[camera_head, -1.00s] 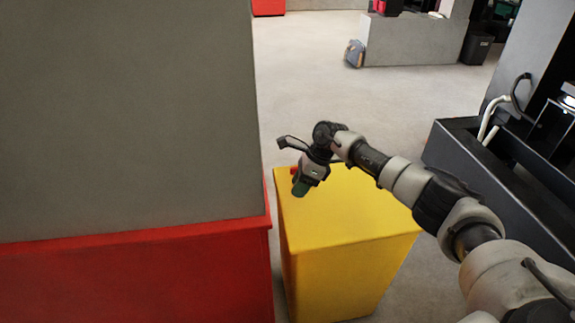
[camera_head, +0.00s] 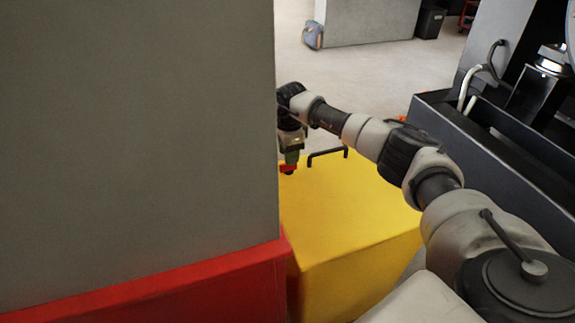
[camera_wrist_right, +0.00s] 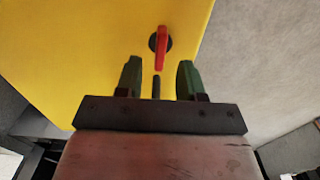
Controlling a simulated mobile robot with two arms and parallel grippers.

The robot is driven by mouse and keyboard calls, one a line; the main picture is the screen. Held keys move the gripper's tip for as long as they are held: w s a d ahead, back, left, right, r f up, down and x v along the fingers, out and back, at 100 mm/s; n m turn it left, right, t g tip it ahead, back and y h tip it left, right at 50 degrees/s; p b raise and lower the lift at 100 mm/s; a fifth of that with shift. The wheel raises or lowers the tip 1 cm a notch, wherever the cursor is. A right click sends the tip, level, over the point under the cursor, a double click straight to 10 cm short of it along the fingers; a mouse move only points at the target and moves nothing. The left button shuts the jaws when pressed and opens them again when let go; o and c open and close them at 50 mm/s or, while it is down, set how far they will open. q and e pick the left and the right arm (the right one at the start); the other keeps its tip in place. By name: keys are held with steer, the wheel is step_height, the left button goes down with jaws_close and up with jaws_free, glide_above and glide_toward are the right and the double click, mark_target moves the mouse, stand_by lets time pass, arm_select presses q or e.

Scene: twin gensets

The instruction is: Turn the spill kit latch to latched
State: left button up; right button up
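The spill kit is a yellow box (camera_head: 345,215), also filling much of the right wrist view (camera_wrist_right: 75,45). Its latch is a red lever on a dark round base (camera_wrist_right: 162,45), seen just beyond my fingertips in the wrist view. The lever runs nearly along the picture's vertical. In the head view a bit of red (camera_head: 288,169) shows just below my right gripper (camera_head: 291,158). My right gripper (camera_wrist_right: 159,78) is open, its two green fingers apart, with the lever ahead of the gap; I see no contact. My left gripper is not in view.
A large grey block with a red base (camera_head: 150,290) stands close to the box's left side. A black handle (camera_head: 328,153) rises from the box top. A dark trough (camera_head: 490,140) lies to the right. Open floor (camera_head: 350,75) lies behind.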

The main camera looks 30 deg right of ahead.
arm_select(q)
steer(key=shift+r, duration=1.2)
arm_select(e)
steer(key=shift+f, duration=2.1)
steer(key=shift+c, duration=0.4)
jaws_close()
